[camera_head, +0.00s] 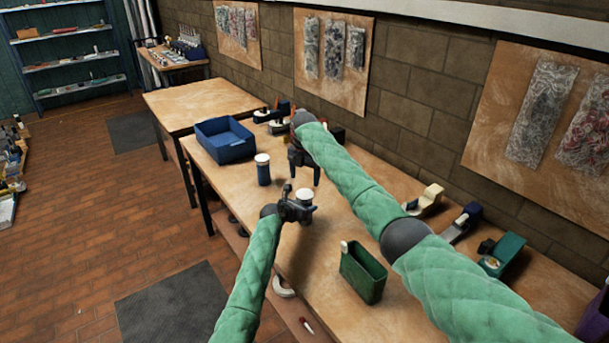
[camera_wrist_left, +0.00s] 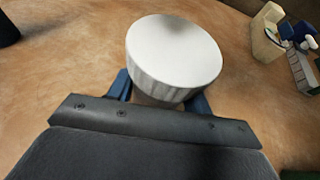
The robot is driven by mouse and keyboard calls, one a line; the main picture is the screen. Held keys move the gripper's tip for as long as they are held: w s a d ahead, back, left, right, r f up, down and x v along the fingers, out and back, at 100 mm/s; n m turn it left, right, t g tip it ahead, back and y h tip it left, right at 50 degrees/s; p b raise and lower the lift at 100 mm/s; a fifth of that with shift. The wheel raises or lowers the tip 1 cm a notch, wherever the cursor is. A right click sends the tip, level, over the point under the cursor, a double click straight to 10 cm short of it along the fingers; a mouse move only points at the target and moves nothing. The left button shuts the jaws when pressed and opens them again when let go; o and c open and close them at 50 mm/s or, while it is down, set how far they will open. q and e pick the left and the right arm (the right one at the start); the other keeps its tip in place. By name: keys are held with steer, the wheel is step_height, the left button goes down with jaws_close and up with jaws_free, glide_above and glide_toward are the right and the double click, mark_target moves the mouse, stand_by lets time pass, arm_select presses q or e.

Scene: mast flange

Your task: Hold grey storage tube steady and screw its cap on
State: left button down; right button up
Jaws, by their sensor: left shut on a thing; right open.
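My left gripper (camera_head: 296,208) is shut on the grey storage tube (camera_wrist_left: 155,98), which stands upright over the workbench. The tube is mostly hidden by the fingers. The ribbed white cap (camera_head: 304,194) sits on top of the tube, and it fills the upper middle of the left wrist view (camera_wrist_left: 174,52). I cannot tell whether its thread is engaged. My right gripper (camera_head: 305,174) is open and empty, pointing down, above and behind the cap and apart from it.
A blue tube with a white lid (camera_head: 263,172) stands left of my grippers, near a blue bin (camera_head: 224,140). A green open box (camera_head: 363,272) stands in front to the right. Tape dispensers (camera_head: 427,200) line the wall side. Bare bench top lies between.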

mark_target(305, 193)
steer(key=shift+f, duration=3.85)
steer(key=c, duration=1)
steer(key=m, duration=0.9)
steer(key=shift+m, duration=0.4)
steer(key=o, duration=1.1)
steer(key=shift+r, duration=0.15)
